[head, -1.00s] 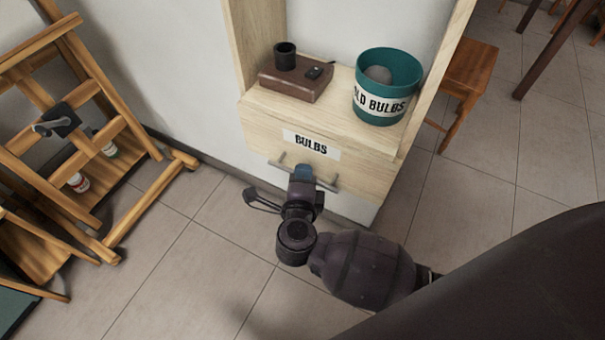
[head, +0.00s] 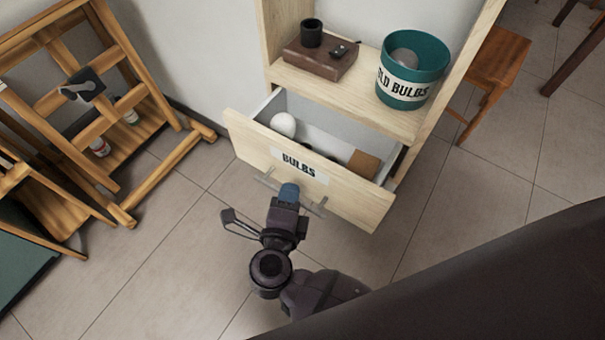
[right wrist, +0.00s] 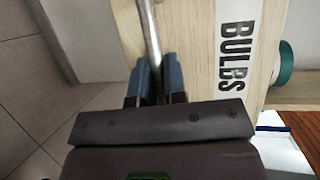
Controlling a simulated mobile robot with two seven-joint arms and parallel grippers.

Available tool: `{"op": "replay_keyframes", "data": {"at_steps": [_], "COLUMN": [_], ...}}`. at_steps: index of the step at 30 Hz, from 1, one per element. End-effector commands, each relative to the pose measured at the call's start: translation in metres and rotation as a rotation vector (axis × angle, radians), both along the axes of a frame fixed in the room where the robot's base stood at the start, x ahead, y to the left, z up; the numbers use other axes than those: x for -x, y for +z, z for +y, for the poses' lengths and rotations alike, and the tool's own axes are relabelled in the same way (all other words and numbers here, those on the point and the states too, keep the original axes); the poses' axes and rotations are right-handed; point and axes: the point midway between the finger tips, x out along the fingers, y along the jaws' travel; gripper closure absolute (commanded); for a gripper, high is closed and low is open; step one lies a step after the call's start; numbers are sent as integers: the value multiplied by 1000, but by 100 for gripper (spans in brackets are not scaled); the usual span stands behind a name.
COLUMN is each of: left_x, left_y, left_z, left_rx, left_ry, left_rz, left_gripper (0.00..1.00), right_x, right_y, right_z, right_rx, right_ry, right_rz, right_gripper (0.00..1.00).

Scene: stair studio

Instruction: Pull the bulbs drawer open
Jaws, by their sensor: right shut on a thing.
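The bulbs drawer (head: 345,195) has a pale wood front with a "BULBS" label and stands well out from the cabinet. Inside it I see a white bulb (head: 283,125) at the left and a brown box-like thing (head: 362,164) at the right. The grey bar handle (head: 318,208) runs across the front below the label; it also shows in the right wrist view (right wrist: 150,35). My right gripper (head: 288,192) is shut on the handle, its blue fingertips on either side of the bar in the right wrist view (right wrist: 157,78). My left gripper is not in view.
On the shelf above stand a teal "OLD BULBS" bucket (head: 412,72) and a brown block (head: 318,60) with a black cup (head: 311,33). Wooden easels (head: 150,95) stand at the left, a wooden stool (head: 497,65) at the right. The floor in front is clear.

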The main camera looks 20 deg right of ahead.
Motion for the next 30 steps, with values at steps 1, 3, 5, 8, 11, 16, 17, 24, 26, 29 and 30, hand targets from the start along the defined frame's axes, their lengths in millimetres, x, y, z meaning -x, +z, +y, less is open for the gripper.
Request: {"op": "replay_keyframes", "data": {"at_steps": [1,3,5,8,11,16,17,24,26,29,30], "left_x": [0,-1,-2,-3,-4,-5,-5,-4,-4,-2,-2], "left_y": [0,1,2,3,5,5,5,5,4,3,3], "left_z": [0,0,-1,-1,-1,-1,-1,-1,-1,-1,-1], "left_rx": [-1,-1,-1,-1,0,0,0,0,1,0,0], "left_ry": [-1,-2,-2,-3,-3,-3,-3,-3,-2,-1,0], "left_rz": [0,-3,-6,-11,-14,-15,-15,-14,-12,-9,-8], "left_gripper": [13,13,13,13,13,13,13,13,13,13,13], "right_x": [5,8,10,10,10,10,10,9,9,12,14], "right_y": [-2,-2,-2,-1,-1,-1,-1,0,0,0,1], "right_z": [5,10,12,12,12,12,12,12,12,13,15], "right_rx": [-2,-1,1,2,3,3,3,2,2,2,0], "right_ry": [1,1,2,2,2,2,2,0,0,0,0], "right_rz": [6,5,4,3,3,3,3,1,1,1,1], "right_gripper": [100,100,100,100,100,80,75,64,64,64,64]}}
